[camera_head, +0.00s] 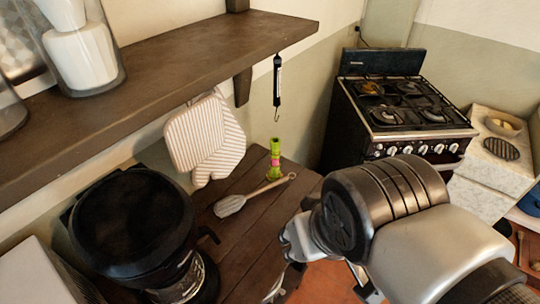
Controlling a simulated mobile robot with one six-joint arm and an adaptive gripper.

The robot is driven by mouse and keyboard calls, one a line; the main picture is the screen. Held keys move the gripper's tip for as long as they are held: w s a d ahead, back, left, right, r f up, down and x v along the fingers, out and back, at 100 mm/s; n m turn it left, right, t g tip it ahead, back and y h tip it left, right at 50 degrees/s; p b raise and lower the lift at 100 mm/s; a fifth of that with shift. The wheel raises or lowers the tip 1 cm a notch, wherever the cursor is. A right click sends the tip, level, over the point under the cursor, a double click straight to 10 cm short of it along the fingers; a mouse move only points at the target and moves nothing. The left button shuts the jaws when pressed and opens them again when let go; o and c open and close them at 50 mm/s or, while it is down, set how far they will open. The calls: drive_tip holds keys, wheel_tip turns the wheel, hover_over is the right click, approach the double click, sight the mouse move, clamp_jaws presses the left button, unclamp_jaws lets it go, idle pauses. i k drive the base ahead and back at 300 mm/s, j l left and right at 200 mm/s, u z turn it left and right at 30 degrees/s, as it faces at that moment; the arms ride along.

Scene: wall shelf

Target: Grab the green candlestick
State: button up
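The green candlestick (275,150) stands upright on the dark wooden counter, near its back edge by the wall. It is small and bright green with a pinkish part lower down. My gripper (318,284) is low in the picture, in front of and to the right of the candlestick, clearly apart from it. My own wrist hides much of the gripper, so its opening is hard to make out. Nothing is seen held in it.
A wooden spatula (250,197) lies just in front of the candlestick. Striped oven mitts (197,138) hang left of it, and a hanging scale (277,82) hangs above. A wall shelf (170,65) overhangs the counter (232,236). A black appliance (130,225) stands left; a stove (400,110) stands right.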

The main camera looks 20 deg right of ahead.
sight(272, 174)
drive_tip(key=u, duration=0.25)
drive_tip(key=i+l+u, duration=0.15)
drive_tip(key=l+u, duration=0.3)
drive_tip(key=l, duration=0.65)
drive_tip(key=l+u, duration=0.5)
drive_tip(key=l, duration=0.6)
